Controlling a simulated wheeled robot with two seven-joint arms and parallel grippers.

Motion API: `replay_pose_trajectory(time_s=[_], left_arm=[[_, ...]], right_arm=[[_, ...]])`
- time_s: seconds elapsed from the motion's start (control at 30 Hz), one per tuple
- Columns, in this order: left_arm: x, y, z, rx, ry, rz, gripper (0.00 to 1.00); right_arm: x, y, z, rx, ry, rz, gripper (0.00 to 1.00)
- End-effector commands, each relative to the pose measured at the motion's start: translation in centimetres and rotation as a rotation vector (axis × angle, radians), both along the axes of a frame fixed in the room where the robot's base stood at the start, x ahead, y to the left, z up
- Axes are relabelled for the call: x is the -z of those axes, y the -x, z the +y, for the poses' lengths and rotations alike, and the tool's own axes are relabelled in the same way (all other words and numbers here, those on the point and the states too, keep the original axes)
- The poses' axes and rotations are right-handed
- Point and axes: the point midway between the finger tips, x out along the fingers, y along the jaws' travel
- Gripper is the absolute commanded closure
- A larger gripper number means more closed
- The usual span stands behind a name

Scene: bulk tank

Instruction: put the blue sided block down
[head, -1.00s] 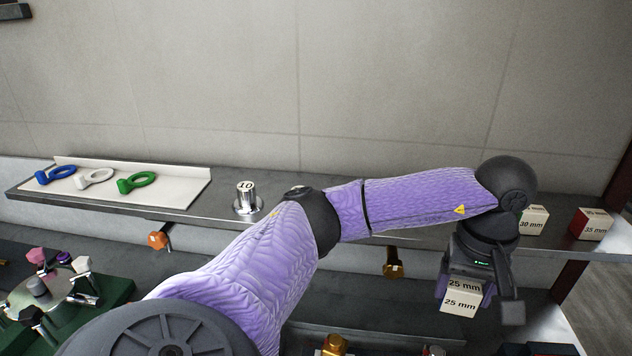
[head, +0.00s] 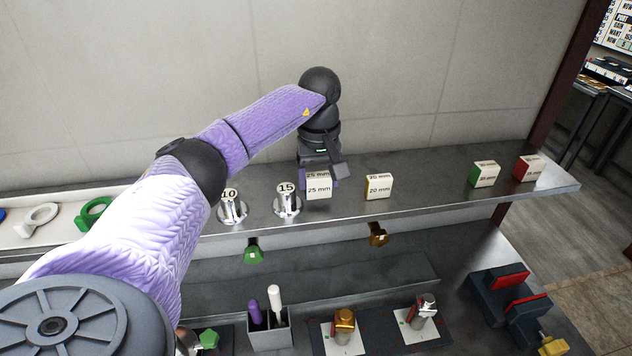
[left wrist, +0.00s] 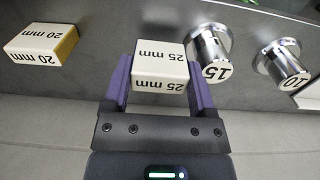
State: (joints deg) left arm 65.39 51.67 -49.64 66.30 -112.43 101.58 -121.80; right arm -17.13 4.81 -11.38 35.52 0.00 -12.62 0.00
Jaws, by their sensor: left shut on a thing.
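My left gripper (head: 320,176) is shut on a cream block marked 25 mm (head: 318,189), at the grey shelf (head: 445,183). In the left wrist view the block (left wrist: 160,68) sits between the two purple fingers, its 25 mm faces showing. The fingers cover its sides, so no blue side shows. The block stands between the metal weight marked 15 (head: 287,203) and the 20 mm block (head: 378,187). I cannot tell whether its bottom touches the shelf. My right gripper is not in view.
A weight marked 10 (head: 232,208) stands left of the 15. A green-sided block (head: 485,174) and a red-sided block (head: 527,168) stand farther right. The shelf is clear between the 20 mm and green-sided blocks. The wall (head: 420,70) rises behind.

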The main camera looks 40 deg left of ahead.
Motion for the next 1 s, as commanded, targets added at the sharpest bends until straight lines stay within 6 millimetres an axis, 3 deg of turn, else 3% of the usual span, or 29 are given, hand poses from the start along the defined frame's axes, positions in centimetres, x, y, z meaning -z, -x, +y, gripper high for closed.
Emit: replay_pose_trajectory(time_s=[0.1, 0.43, 0.47, 0.5, 0.83, 1.0], left_arm=[[1.7, 0.0, 0.0, 0.0, -0.001, 0.001, 0.85], [2.2, 0.0, 0.0, 0.0, -0.001, -0.001, 0.85], [2.1, 0.0, 0.0, 0.0, -0.001, -0.001, 0.23], [2.1, 0.0, 0.0, 0.0, -0.001, -0.001, 0.15], [1.5, -0.1, 0.0, 0.0, 0.0, -0.004, 0.13], [-1.7, -0.1, 0.0, 0.0, 0.0, -0.006, 0.13]], right_arm=[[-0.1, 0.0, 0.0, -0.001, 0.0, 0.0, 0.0], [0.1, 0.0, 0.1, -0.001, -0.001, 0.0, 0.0], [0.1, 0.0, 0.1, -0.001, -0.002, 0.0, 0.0], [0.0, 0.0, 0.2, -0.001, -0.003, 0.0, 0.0], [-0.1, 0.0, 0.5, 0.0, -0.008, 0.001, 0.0], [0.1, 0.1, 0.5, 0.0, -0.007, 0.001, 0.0]])
